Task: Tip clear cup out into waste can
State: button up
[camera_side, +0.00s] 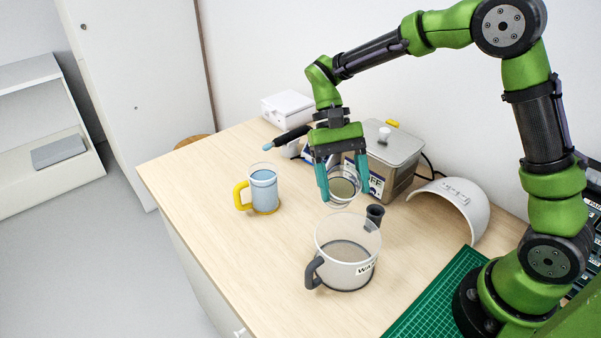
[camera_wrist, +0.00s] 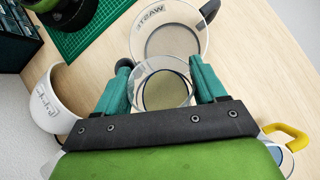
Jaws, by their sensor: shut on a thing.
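My gripper (camera_side: 342,184) is shut on the clear cup (camera_side: 345,188), with one teal finger on each side of it. The cup is held above the table, roughly upright, and an olive-brown layer shows inside. In the wrist view the cup (camera_wrist: 160,78) sits between the fingers and overlaps the near edge of the waste can. The waste can (camera_side: 337,232) is a clear, wide container with a dark grey handle and a label. It stands on the table just in front of and below the cup. The wrist view shows its WASTE label (camera_wrist: 150,14).
A small dark pot (camera_side: 375,214) stands close behind the can. A mug of blue liquid with a yellow handle (camera_side: 241,195) is at left.

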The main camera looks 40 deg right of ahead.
aim_at(351, 200)
jog(key=shift+s+a+r, duration=0.1)
jog(key=shift+s+a, duration=0.1)
jog(key=shift+s, duration=0.1)
jog(key=shift+s+a+t, duration=0.1)
jog(key=shift+s+t, duration=0.05)
jog(key=shift+t, duration=0.25)
jog(key=shift+s+a+r+t+h, duration=0.2)
jog(key=shift+s+r+t+h, duration=0.1)
jog(key=shift+t+h, duration=0.4)
jog(key=shift+s+a+f+t+h+p, duration=0.15)
jog(key=shift+f+t+h+p, duration=0.35)
jog(key=shift+f+t, duration=0.25)
dwell(0.6)
jog(key=shift+s+a+r+t+h+p, duration=0.1)
jog(key=shift+s+r+t+h+p, duration=0.1)
jog(key=shift+t+h+p, duration=0.4)
jog(key=shift+s+a+r+t+h+p, duration=0.1)
jog(key=shift+s+r+t+h+p, duration=0.15)
jog(key=shift+t, duration=0.5)
dwell(1.3)
jog(key=shift+s+a+m+t+h+p, duration=0.3)
jog(key=shift+s+a+t+h+p, duration=0.25)
jog(key=shift+t, duration=0.25)
dwell(0.6)
jog(key=shift+s+t+h, duration=0.25)
jog(key=shift+t+h, duration=0.15)
jog(key=shift+t, duration=0.2)
dwell(0.6)
